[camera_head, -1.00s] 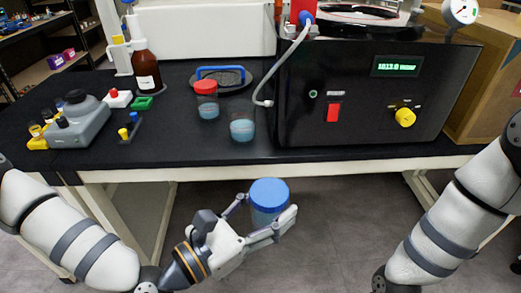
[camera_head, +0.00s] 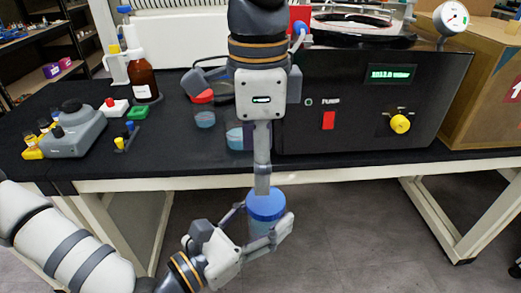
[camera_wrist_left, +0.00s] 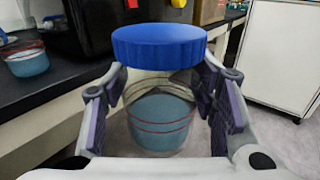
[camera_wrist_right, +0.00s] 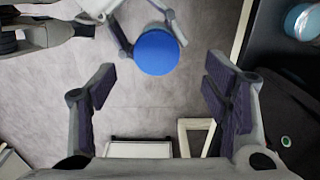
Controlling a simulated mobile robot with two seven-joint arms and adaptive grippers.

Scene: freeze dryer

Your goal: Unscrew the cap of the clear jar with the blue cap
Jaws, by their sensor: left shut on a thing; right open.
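The clear jar (camera_wrist_left: 161,115) with blue contents wears its blue cap (camera_wrist_left: 158,46) and stands upright between the fingers of my left gripper (camera_wrist_left: 160,108). My left gripper is shut on the jar body below the cap and holds it in front of the bench, off its top. In the head view the cap (camera_head: 266,203) and my left gripper (camera_head: 258,228) also show. My right gripper (camera_head: 262,180) hangs above the cap, pointing down. In the right wrist view its open fingers (camera_wrist_right: 163,98) are empty, and the cap (camera_wrist_right: 157,52) lies beyond them, off-centre toward the top.
The black bench (camera_head: 330,165) is behind the jar. On it are a red-capped jar (camera_head: 204,118), another jar (camera_head: 235,138) partly hidden by my right arm, a brown bottle (camera_head: 142,78) and the freeze dryer (camera_head: 350,118).

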